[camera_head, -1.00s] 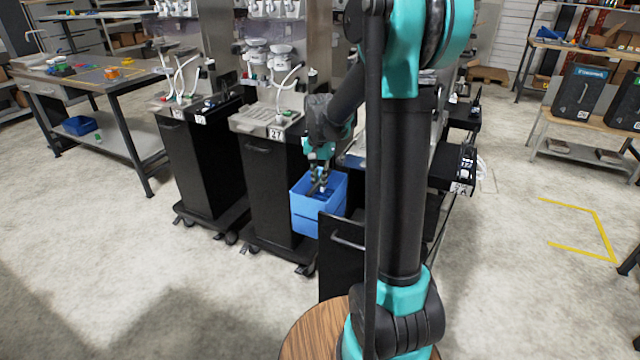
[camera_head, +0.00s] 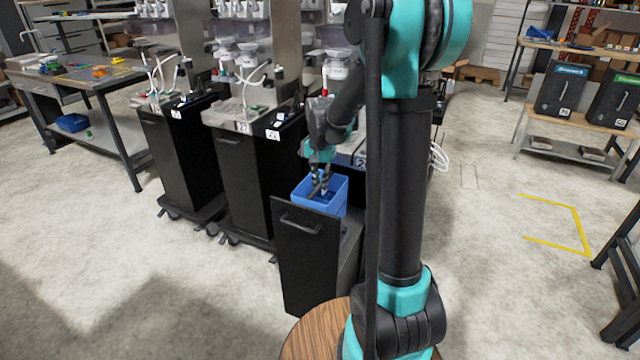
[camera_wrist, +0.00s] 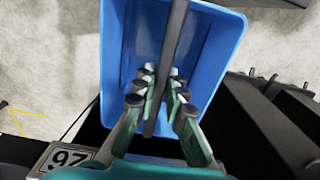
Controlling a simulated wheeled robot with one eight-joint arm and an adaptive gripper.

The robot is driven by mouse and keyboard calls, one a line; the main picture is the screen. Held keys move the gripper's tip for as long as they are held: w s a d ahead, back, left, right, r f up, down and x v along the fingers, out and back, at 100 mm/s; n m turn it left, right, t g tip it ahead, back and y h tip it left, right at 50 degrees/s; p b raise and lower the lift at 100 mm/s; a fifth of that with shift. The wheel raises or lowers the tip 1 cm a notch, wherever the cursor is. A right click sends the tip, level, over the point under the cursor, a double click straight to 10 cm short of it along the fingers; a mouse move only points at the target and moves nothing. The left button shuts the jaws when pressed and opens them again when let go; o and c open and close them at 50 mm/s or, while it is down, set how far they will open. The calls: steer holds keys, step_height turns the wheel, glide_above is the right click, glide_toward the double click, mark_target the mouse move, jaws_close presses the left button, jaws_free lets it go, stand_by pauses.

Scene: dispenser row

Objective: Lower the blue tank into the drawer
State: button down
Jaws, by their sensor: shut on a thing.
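The blue tank (camera_head: 339,201) is an open-topped box with a dark bar across its mouth. My gripper (camera_head: 319,189) is shut on that bar. The open drawer (camera_head: 308,255) has a tall black front with a handle. In the head view, the tank is behind this front, which hides its lower part; its rim shows above. I cannot tell how deep it sits or whether it touches the drawer. In the wrist view, the tank (camera_wrist: 215,50) fills the upper middle, and my fingers (camera_wrist: 160,90) pinch the bar from both sides.
Black dispenser cabinets (camera_head: 245,190) stand in a row left of the drawer. A numbered label (camera_wrist: 68,158) shows low in the wrist view. A workbench (camera_head: 90,85) stands at the left, and black containers (camera_head: 560,90) sit on a right-hand bench. The floor between is clear.

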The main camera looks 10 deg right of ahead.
steer(key=shift+f, duration=2.6)
steer(key=shift+s+a+f, duration=0.1)
steer(key=shift+f, duration=2.25)
steer(key=c, duration=1.5)
jaws_free()
steer(key=shift+r, duration=0.1)
step_height(320, 180, up, 12)
steer(key=shift+f, duration=0.1)
